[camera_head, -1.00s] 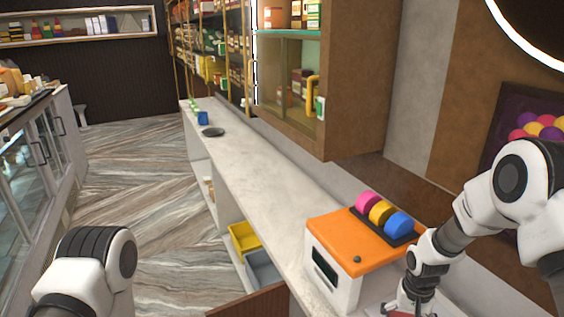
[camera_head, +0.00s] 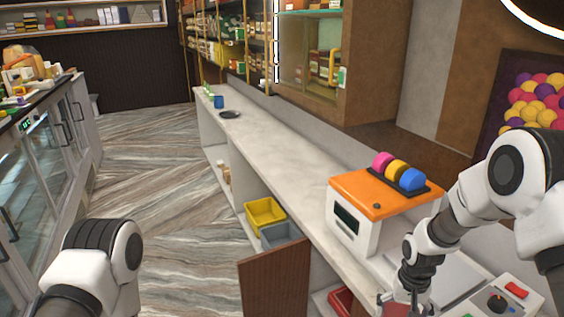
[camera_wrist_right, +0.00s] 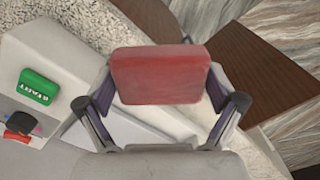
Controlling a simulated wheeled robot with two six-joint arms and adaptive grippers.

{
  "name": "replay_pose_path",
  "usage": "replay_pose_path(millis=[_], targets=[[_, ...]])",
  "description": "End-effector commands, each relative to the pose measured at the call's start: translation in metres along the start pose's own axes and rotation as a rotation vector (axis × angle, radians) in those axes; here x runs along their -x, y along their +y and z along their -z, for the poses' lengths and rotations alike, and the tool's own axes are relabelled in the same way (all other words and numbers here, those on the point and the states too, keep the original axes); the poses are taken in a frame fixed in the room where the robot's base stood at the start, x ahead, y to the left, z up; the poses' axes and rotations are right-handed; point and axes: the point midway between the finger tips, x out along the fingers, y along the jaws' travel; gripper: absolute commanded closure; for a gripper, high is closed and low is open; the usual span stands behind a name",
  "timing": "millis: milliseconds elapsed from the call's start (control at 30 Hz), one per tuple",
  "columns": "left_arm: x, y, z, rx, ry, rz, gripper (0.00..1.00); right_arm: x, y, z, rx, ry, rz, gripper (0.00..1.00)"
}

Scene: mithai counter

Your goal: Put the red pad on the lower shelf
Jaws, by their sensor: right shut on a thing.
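The red pad (camera_wrist_right: 160,75) is a flat rounded block in the right wrist view, held between the two fingers of my right gripper (camera_wrist_right: 162,100). In the head view my right gripper (camera_head: 405,303) points down over the near end of the white counter (camera_head: 290,165). The pad is mostly hidden there. Under the counter are open shelf spaces, with a yellow bin (camera_head: 265,215) and a grey bin (camera_head: 280,235) on the lower level. A red bin (camera_head: 342,303) shows partly, low behind an open brown door. My left arm is at the lower left; its gripper is out of view.
The open brown door (camera_head: 275,280) stands out from the counter front. An orange-topped machine (camera_head: 375,205) with coloured rolls is on the counter. A white panel (camera_head: 500,303) with a knob and red switch is at lower right. The floor at left is clear.

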Motion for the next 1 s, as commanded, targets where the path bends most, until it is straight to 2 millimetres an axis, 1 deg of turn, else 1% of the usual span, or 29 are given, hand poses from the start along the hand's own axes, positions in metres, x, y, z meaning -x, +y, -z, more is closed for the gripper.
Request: replay_pose_path(millis=[33,100,200,300,400,433,467,533,700,1000], targets=[[-0.02,0.0,0.0,0.0,0.0,0.0,0.61,-0.018,-0.005,-0.003,0.005,0.0,-0.002,0.4],[-0.033,0.0,0.0,0.0,-0.001,0.0,0.61,-0.029,-0.012,-0.007,0.009,0.0,-0.002,0.4],[-0.058,-0.001,-0.001,0.001,-0.001,0.0,0.61,-0.051,-0.025,-0.016,0.034,0.002,-0.003,0.4],[-0.087,-0.001,-0.001,0.001,-0.002,0.0,0.61,-0.08,-0.041,-0.03,0.076,0.0,-0.004,0.4],[-0.109,-0.001,-0.001,0.001,-0.002,0.0,0.61,-0.102,-0.055,-0.045,0.134,0.001,-0.004,0.4],[-0.113,-0.001,-0.001,0.001,-0.002,0.0,0.61,-0.106,-0.06,-0.051,0.159,0.0,-0.005,0.4],[-0.112,-0.001,-0.001,0.001,-0.002,0.0,0.61,-0.107,-0.063,-0.056,0.179,0.001,-0.004,0.4],[-0.104,-0.001,-0.001,0.001,-0.002,0.0,0.61,-0.101,-0.066,-0.062,0.225,0.001,-0.002,0.4],[-0.102,-0.001,-0.001,0.001,-0.001,0.0,0.61,-0.101,-0.068,-0.062,0.3,0.001,0.0,0.4],[-0.103,-0.001,-0.001,0.001,-0.002,0.0,0.61,-0.101,-0.068,-0.062,0.301,0.0,0.0,0.4]])
